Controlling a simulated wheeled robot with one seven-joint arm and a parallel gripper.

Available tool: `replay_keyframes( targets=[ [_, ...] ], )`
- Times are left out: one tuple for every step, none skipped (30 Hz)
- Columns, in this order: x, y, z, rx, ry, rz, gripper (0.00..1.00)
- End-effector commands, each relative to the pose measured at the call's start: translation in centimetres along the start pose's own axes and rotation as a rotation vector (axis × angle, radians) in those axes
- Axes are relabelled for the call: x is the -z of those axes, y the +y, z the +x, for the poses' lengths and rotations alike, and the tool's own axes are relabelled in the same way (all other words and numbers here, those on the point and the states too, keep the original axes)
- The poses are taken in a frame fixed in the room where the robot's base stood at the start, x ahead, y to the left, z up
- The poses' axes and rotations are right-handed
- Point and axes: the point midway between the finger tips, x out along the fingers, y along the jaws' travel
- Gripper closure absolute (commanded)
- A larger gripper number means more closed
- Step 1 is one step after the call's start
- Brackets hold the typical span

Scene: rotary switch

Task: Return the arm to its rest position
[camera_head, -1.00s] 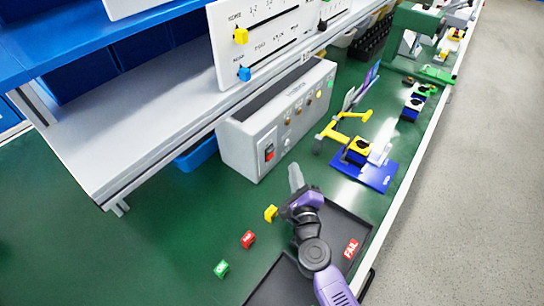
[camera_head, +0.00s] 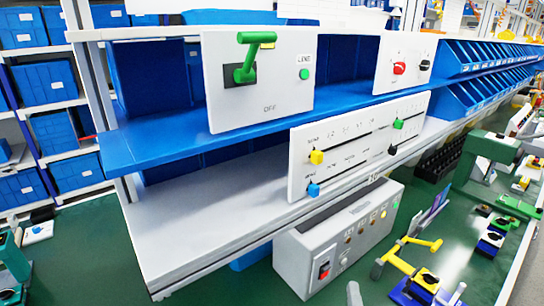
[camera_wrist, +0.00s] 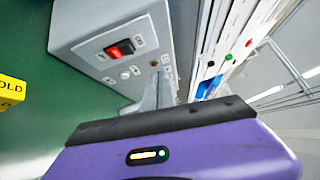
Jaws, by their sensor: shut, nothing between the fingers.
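My gripper (camera_wrist: 160,88) is shut and empty in the wrist view, its grey fingers pointing toward the grey control box (camera_wrist: 108,38). In the head view only a grey tip of my gripper (camera_head: 354,292) shows at the bottom edge, in front of the control box (camera_head: 310,250). The rest of my arm is out of that view. The box carries a red rocker switch (camera_head: 324,270) and a row of small knobs; the rocker switch (camera_wrist: 120,48) also shows in the wrist view. I cannot tell how far the fingers are from the box.
A shelf (camera_head: 200,235) stands above the green bench. It bears a slider panel (camera_head: 355,150), a green lever panel (camera_head: 280,90) and a rotary knob panel (camera_head: 405,62). A yellow-handled fixture (camera_head: 405,255) stands right of the box. A yellow block (camera_wrist: 10,92) lies at the wrist view's left.

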Motion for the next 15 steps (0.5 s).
replay_keyframes(
  targets=[
    [0.2, -0.5, -1.7, 0.010, -0.010, -0.103, 1.00],
    [0.3, -0.8, -2.6, 0.016, -0.016, -0.169, 1.00],
    [0.4, -1.3, -3.9, 0.024, -0.024, -0.255, 1.00],
    [0.6, -1.5, -4.9, 0.027, -0.030, -0.317, 1.00],
    [0.7, -1.8, -6.0, 0.030, -0.036, -0.380, 1.00],
    [0.8, -2.2, -7.5, 0.033, -0.044, -0.465, 1.00],
    [0.9, -2.4, -8.6, 0.035, -0.050, -0.531, 1.00],
    [1.0, -2.7, -9.8, 0.035, -0.057, -0.595, 1.00],
    [1.2, -3.0, -11.5, 0.035, -0.066, -0.683, 1.00],
    [1.3, -3.3, -12.7, 0.034, -0.072, -0.750, 1.00],
    [1.4, -3.6, -14.0, 0.033, -0.080, -0.814, 1.00],
    [1.6, -4.0, -15.6, 0.030, -0.090, -0.897, 1.00],
    [1.7, -4.3, -16.8, 0.026, -0.098, -0.957, 1.00],
    [1.8, -4.6, -18.0, 0.022, -0.107, -1.015, 1.00],
    [1.9, -5.0, -19.5, 0.017, -0.119, -1.090, 1.00]
  ],
)
